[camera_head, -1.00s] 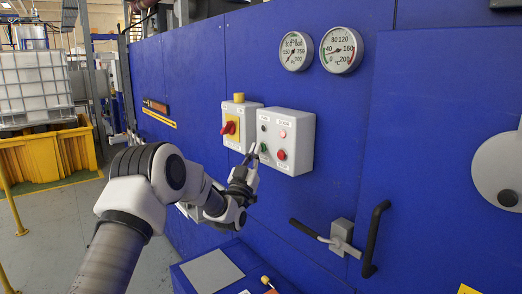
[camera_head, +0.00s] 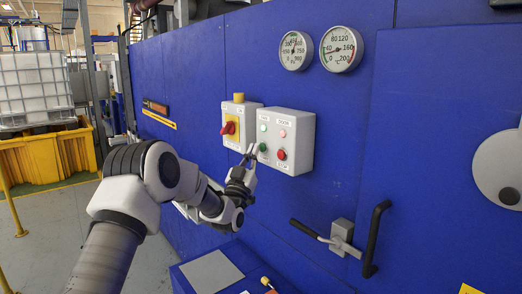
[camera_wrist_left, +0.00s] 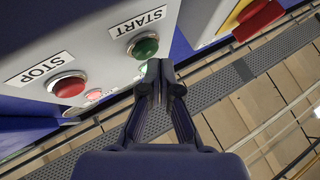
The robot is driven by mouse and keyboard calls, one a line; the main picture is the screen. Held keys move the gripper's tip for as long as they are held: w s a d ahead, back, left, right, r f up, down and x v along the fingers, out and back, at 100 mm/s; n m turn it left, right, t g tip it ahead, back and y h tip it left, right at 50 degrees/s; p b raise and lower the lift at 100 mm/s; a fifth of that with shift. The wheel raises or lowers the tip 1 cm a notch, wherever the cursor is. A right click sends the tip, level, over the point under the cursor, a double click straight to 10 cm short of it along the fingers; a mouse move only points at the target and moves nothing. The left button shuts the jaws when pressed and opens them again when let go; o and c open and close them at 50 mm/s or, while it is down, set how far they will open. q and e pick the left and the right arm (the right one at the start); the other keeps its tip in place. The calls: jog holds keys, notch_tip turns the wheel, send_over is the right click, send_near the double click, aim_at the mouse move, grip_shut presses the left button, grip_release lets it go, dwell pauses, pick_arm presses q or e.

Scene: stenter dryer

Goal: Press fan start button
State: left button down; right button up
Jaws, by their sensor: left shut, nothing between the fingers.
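The green START button (camera_head: 262,147) is on the front of a light grey control box on the blue dryer wall. It also shows in the wrist view (camera_wrist_left: 145,46), just above my fingertips, with its label START above it. My left gripper (camera_head: 250,151) is shut and empty, with its tips a little left of the green button in the head view. The closed fingertips (camera_wrist_left: 161,69) show clear of the button's face in the wrist view. The red STOP button (camera_head: 281,154) is to the right of the green one. My right gripper is not in view.
A pale lit lamp (camera_head: 263,128) is above the green button, and a reddish lamp (camera_head: 283,133) is beside it. A red rotary switch (camera_head: 229,128) on yellow is close to the left. Two gauges (camera_head: 341,49) are above; a door handle (camera_head: 375,238) is lower right.

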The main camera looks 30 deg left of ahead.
pick_arm(q)
jog(key=shift+s+a, duration=0.15)
jog(key=shift+s, duration=0.15)
jog(key=s, duration=0.1)
jog(key=s+a, duration=0.1)
jog(key=s, duration=0.1)
jog(key=s+a, duration=0.1)
jog(key=shift+s, duration=0.3)
jog(key=shift+d, duration=0.1)
dwell(0.7)
